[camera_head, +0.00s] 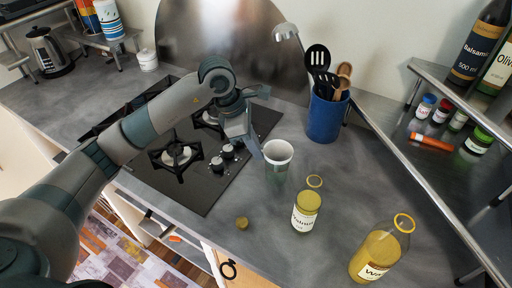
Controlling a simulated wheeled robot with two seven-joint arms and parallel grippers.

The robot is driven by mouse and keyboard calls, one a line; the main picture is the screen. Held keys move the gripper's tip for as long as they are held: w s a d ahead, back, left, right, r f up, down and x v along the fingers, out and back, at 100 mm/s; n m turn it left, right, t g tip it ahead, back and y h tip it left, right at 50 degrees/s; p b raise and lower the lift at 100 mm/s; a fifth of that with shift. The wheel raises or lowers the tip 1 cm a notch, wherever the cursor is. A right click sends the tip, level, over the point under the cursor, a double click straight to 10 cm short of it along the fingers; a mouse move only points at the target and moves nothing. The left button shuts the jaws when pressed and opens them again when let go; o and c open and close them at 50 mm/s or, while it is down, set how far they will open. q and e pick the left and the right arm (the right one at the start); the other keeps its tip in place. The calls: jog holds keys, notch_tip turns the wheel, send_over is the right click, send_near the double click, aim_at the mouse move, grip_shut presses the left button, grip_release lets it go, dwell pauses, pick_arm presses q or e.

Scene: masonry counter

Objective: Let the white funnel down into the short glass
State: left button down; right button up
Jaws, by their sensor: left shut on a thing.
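The white funnel (278,152) shows as a round, wide-mouthed white piece right of the stove. My left gripper (256,143) comes in from the left and is shut on its left side. The short glass (276,178) is a greenish, see-through shape directly below the funnel on the grey counter. The funnel's lower part overlaps the glass in this view. I cannot tell whether it is inside the glass or just above it. My right gripper is not in view.
A small oil bottle (306,212) and a larger one (376,252) stand to the right and front. A cork (242,222) lies near the counter edge. A blue utensil pot (325,117) stands behind. The stove (200,180) is left.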

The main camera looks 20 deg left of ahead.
pick_arm(q)
jog(key=c, duration=1.9)
grip_release()
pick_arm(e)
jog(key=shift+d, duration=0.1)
pick_arm(q)
jog(key=shift+o, duration=0.2)
jog(key=shift+b+v, duration=0.4)
jog(key=shift+v, duration=0.45)
jog(key=b+v, duration=0.4)
jog(key=v, duration=1.1)
jog(key=shift+r, duration=0.3)
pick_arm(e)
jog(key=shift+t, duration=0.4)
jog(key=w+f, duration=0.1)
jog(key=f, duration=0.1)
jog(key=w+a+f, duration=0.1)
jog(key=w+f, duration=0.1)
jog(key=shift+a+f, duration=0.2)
pick_arm(q)
jog(key=shift+a, duration=0.1)
